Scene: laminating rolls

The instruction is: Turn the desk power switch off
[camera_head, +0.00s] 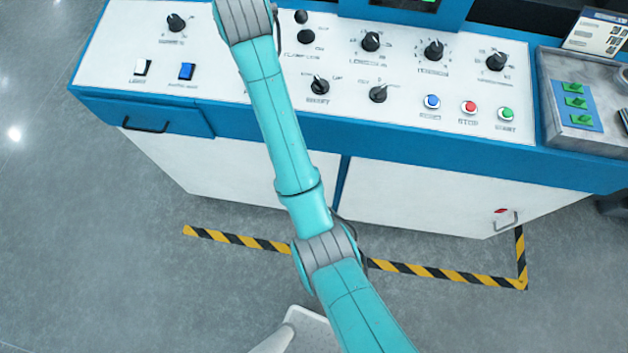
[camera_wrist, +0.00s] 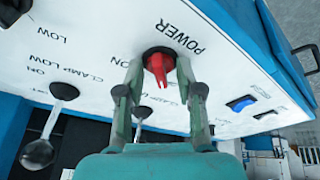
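In the wrist view a red rotary knob (camera_wrist: 158,66) on a dark round base sits on the white panel, marked POWER. My gripper (camera_wrist: 160,92) has its two fingers apart, one on each side of the knob, with a gap showing around it; contact cannot be made out. A blue rocker switch (camera_wrist: 242,103) lies to the right on the same panel. My gripper and the red knob do not show in the head view.
The panel holds several black knobs (camera_head: 371,41), and blue, red (camera_head: 469,107) and green push buttons. A lever with a ball end (camera_wrist: 38,153) stands left of my gripper. Striped floor tape (camera_head: 450,273) runs in front.

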